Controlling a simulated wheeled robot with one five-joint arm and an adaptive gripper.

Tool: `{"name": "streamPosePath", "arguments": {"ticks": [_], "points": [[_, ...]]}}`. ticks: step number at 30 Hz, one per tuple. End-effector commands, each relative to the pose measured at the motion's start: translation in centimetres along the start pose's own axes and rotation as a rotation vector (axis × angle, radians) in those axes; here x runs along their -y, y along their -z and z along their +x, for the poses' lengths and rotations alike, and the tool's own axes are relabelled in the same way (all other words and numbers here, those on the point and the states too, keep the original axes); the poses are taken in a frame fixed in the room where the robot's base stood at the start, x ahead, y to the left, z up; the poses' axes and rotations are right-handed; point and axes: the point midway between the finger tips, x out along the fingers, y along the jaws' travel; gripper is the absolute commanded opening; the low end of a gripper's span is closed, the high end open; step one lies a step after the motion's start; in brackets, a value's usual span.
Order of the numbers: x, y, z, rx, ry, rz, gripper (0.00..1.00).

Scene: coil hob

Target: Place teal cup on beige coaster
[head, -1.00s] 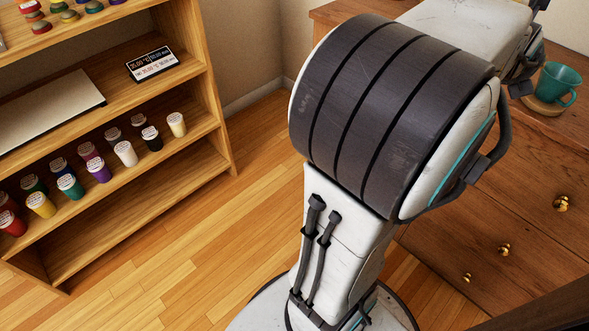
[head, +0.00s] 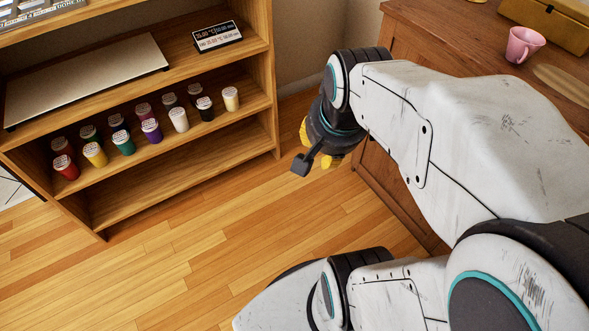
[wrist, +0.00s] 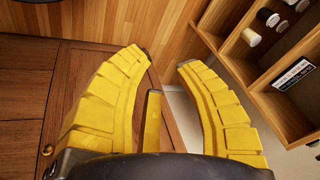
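The teal cup is not in view now. A flat, pale tan oval (head: 563,82) lies on the wooden dresser top at the right edge of the head view, with nothing on the part that shows; I cannot tell whether it is the beige coaster. My gripper (wrist: 166,60) has its yellow fingers spread apart, with nothing between the tips. In the head view my gripper (head: 317,148) hangs beside the dresser's left side, away from the oval, and is partly hidden by my arm.
A pink cup (head: 524,43) stands on the dresser (head: 455,32) left of the oval, near a yellow-brown box (head: 548,24). A wooden shelf (head: 262,75) with several lidded paint pots stands at the left. The wooden floor (head: 220,235) between shelf and dresser is clear.

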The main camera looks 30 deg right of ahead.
Motion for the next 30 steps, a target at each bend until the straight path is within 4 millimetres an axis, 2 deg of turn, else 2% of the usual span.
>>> {"name": "streamPosePath", "arguments": {"ticks": [1, 6, 12, 18, 30], "points": [[0.5, -1.8, 0.0, 0.037, 0.004, -0.144, 0.30], [0.7, -6.2, -0.1, 0.130, 0.017, -0.542, 0.30], [0.3, -8.9, -0.2, 0.189, 0.032, -0.803, 0.30], [0.1, -9.5, -0.3, 0.204, 0.038, -0.875, 0.30], [0.6, -9.1, -0.8, 0.194, 0.041, -0.862, 0.30]]}}
